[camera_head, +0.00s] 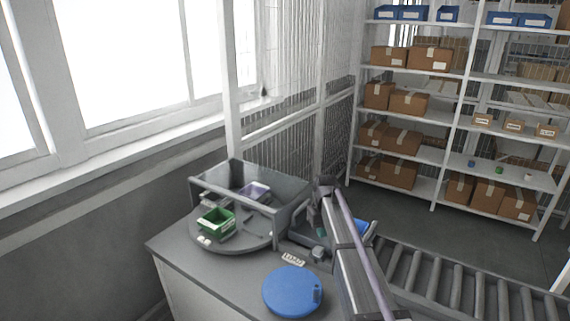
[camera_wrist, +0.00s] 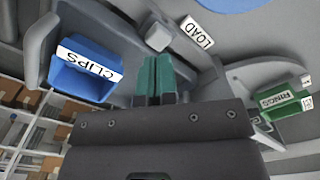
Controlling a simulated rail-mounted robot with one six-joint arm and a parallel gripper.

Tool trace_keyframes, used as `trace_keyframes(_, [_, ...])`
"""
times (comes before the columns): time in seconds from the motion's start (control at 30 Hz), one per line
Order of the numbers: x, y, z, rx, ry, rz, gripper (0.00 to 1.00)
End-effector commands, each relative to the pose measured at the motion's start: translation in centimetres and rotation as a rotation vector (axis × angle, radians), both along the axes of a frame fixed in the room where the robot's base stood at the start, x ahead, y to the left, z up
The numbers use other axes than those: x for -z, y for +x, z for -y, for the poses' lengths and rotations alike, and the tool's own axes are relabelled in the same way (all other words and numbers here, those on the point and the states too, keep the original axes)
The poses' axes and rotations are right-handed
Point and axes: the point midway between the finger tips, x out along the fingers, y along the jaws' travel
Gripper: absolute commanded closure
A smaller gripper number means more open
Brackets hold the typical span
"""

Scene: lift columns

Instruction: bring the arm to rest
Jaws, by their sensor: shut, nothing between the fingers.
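My gripper (camera_wrist: 155,78) shows in the wrist view as two green fingers side by side, shut with nothing between them. In the head view my arm (camera_head: 355,265) rises from the bottom right and bends near its top, beside the grey turntable housing. The gripper end is partly hidden there among grey parts. In the wrist view a blue bin labelled CLIPS (camera_wrist: 88,68) lies left of the fingers and a green bin labelled RINGS (camera_wrist: 280,100) lies to the right. Both are apart from the fingers.
The turntable (camera_head: 190,237) carries the green bin and a purple bin (camera_head: 254,191). A blue disc (camera_head: 293,292) and a LOAD label (camera_head: 293,258) are on the bench (camera_head: 215,278). A roller conveyor (camera_head: 470,290) runs right. Shelves (camera_head: 450,165) with boxes stand behind.

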Motion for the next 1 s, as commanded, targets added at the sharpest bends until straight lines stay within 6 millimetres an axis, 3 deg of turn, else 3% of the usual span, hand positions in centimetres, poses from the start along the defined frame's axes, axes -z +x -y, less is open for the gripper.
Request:
trace_keyframes(0.03, [0.1,-5.3,0.0,0.049,0.000,-0.001,1.00])
trace_keyframes(0.2, [0.5,-20.7,0.0,0.220,-0.002,-0.001,1.00])
trace_keyframes(0.3, [0.8,-27.3,0.0,0.265,-0.002,0.000,1.00])
trace_keyframes(0.37, [0.9,-29.8,0.0,0.271,-0.002,0.000,1.00])
trace_keyframes(0.47, [1.0,-31.5,0.0,0.269,-0.002,0.000,1.00])
trace_keyframes(1.0, [1.0,-31.2,0.0,0.266,-0.002,-0.001,1.00])
